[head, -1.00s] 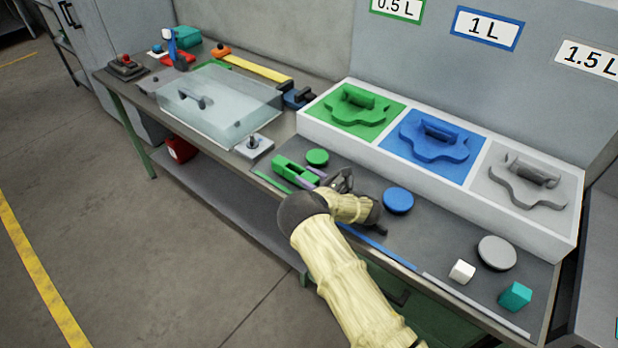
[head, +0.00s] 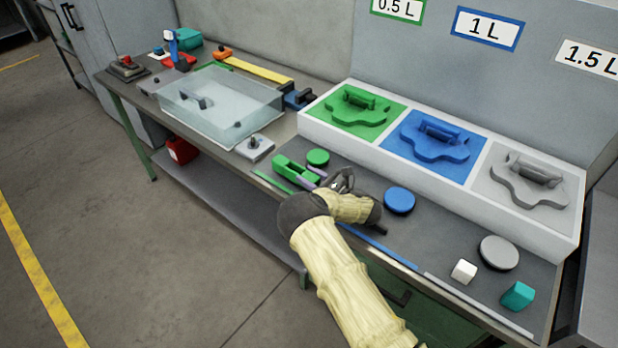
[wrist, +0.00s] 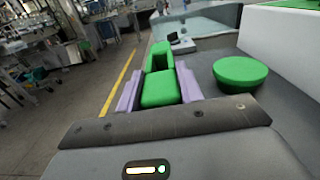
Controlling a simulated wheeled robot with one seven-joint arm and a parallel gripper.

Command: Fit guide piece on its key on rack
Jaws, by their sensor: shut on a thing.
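The green guide piece (head: 288,165) is a long block with a slot in it, low over or on the front of the bench; I cannot tell whether it touches. My gripper (head: 311,178) is shut on its near end, and the wrist view shows the two purple fingers (wrist: 160,92) on either side of the green piece (wrist: 160,88). The white rack (head: 432,182) stands at the back right with green (head: 358,108), blue (head: 432,138) and grey (head: 532,182) compartments, each holding a shaped plate with a raised bar. I cannot make out which part is the key.
A green disc (head: 318,157) lies close beside the held piece. A blue disc (head: 399,200), a grey disc (head: 499,252), a white cube (head: 463,271) and a teal cube (head: 517,295) lie to the right. A grey plate with a knob (head: 254,147) and a clear cover (head: 215,105) are left.

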